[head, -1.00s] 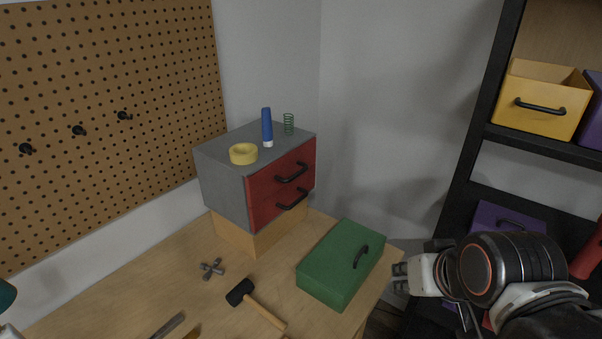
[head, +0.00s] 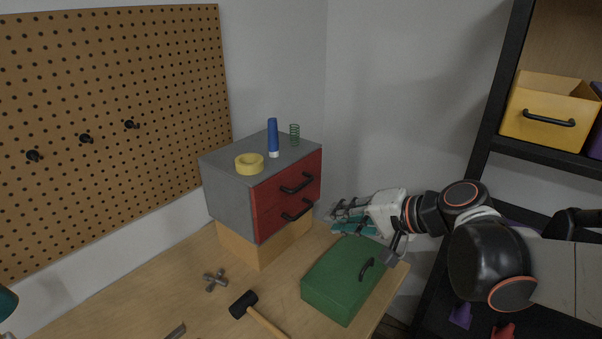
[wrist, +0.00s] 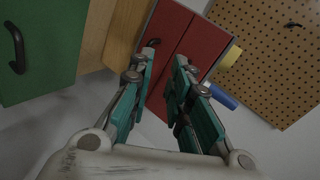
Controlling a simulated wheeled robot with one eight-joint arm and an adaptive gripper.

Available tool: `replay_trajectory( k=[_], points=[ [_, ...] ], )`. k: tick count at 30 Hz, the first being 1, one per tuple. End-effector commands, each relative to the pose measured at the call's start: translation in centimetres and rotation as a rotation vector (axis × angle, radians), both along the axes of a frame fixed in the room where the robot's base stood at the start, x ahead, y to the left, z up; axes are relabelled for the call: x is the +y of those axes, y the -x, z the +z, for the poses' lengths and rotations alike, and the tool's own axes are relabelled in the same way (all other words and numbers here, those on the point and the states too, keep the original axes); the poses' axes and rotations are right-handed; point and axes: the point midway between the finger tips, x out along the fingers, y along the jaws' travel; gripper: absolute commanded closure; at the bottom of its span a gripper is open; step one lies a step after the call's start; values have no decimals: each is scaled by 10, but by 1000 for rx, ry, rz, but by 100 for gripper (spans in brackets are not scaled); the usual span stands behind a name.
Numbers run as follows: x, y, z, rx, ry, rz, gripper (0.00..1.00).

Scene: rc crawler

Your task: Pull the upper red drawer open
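A grey cabinet (head: 228,205) with two red drawers stands on a wooden block on the workbench. The upper red drawer (head: 268,190) is shut, with a black bar handle (head: 296,184). The lower red drawer (head: 266,227) is also shut, with its own black handle (head: 298,212). My gripper (head: 336,217) is to the right of the drawer fronts, apart from them. In the wrist view my gripper (wrist: 162,62) is open and empty, its teal fingers pointing at the red fronts (wrist: 170,52). One handle (wrist: 153,43) shows near the left finger; the other appears hidden by the right finger.
A green box (head: 340,282) with a black handle lies just below my gripper. Yellow tape (head: 249,163), a blue tube (head: 273,138) and a green spring (head: 295,135) stand on the cabinet. A mallet (head: 245,303) and a grey cross-shaped part (head: 215,280) lie on the bench.

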Motion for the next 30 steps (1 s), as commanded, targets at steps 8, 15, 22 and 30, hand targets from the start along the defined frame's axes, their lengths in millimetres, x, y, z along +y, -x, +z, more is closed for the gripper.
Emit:
replay_trajectory(
  k=[8, 15, 22, 30],
  points=[
    [-11, -51, 9, -13, -302, -40, 82],
    [-14, -63, 11, -21, -378, -46, 82],
    [11, -81, 3, -21, -376, -43, 82],
    [52, -113, -9, -20, -375, -43, 82]
  ],
)
